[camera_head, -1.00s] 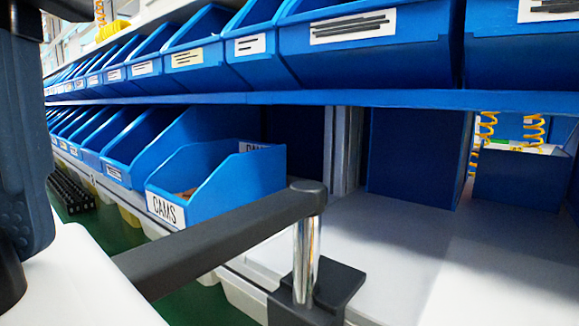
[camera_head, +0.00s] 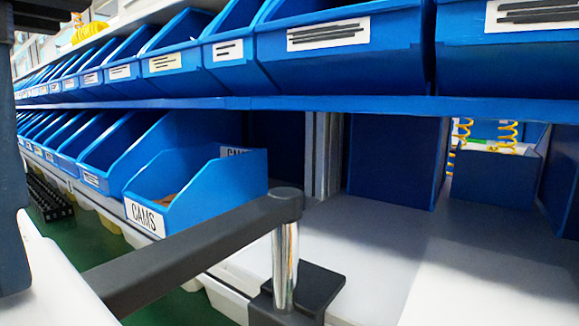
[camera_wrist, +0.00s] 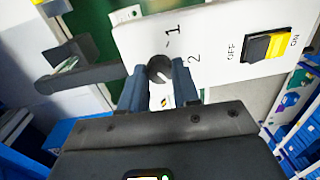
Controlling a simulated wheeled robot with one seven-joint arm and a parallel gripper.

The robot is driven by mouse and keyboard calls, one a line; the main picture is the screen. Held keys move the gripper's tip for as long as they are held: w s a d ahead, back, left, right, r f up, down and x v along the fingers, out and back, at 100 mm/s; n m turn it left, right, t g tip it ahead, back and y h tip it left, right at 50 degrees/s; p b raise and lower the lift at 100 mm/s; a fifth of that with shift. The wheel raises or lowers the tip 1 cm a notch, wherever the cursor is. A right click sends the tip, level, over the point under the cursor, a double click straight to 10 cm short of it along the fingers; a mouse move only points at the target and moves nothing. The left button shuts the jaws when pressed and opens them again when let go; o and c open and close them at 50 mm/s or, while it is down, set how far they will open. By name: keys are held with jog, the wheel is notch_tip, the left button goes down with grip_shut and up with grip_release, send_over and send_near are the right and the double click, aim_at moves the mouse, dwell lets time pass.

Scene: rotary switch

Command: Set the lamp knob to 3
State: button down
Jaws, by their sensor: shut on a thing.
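In the wrist view, my gripper (camera_wrist: 159,78) is shut on a small round dark grey knob (camera_wrist: 158,66), with one blue finger on each side of it. The knob sits on a white panel (camera_wrist: 215,40). The printed marks 1 and 2 show on the panel above and to the right of the knob. No 3 can be seen. A small pale line shows on the knob, but its exact setting cannot be told. My gripper and the knob do not show in the head view.
A black and yellow OFF/ON switch (camera_wrist: 268,46) is on the panel's right. The head view shows a dark arm on a chrome post (camera_head: 285,265), a blue CAMS bin (camera_head: 210,190), and shelves of blue bins.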

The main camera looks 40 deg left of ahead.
jog(key=shift+m, duration=0.3)
dwell(0.4)
jog(key=c, duration=0.8)
grip_release()
jog(key=shift+r, duration=0.1)
notch_tip(320, 180, up, 8)
jog(key=p, duration=0.6)
jog(key=shift+w, duration=0.15)
jog(key=shift+w+f, duration=0.1)
jog(key=shift+f, duration=0.1)
